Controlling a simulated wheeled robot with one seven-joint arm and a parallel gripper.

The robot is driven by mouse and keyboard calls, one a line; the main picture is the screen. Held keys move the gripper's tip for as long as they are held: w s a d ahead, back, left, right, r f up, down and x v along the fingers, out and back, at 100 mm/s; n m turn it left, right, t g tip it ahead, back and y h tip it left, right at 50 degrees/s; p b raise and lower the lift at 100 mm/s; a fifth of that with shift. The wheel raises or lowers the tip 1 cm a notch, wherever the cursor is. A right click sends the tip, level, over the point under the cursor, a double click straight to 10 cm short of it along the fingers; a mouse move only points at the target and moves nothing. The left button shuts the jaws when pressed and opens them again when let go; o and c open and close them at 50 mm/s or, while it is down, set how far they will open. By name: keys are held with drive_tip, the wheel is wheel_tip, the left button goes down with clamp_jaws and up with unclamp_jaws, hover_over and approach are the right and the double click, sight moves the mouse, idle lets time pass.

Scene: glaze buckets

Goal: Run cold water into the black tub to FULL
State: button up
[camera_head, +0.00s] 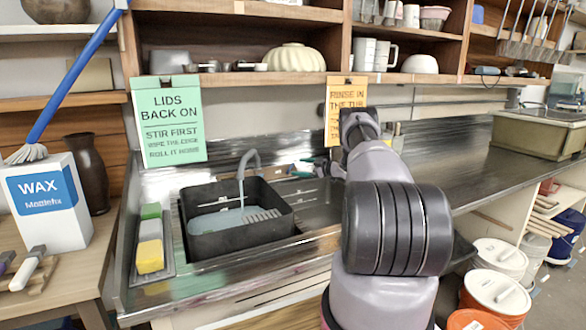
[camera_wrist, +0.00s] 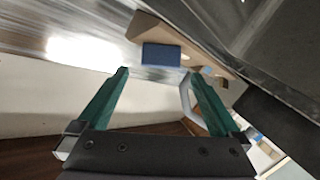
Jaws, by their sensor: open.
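The black tub (camera_head: 240,238) stands in the metal sink in the head view. Grey-blue water (camera_head: 215,222) lies in it below the rim, and a ribbed grey thing shows at its right. The curved grey tap (camera_head: 243,165) hangs over the tub, and a thin pale stream seems to fall from it. I cannot read a FULL mark. My gripper (camera_wrist: 162,85) is open in the wrist view, with green fingers. A blue block (camera_wrist: 161,56) is just beyond and between the fingertips; I cannot tell whether it is the cold-water control.
A narrow tray with sponges (camera_head: 150,256) lies left of the tub. A green sign (camera_head: 168,120) and an orange sign (camera_head: 340,100) hang from the shelf. A WAX box (camera_head: 48,205) stands left. Buckets (camera_head: 497,292) stand at lower right. The counter at right is mostly clear.

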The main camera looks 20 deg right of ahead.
drive_tip(key=v, duration=0.5)
idle(7.5)
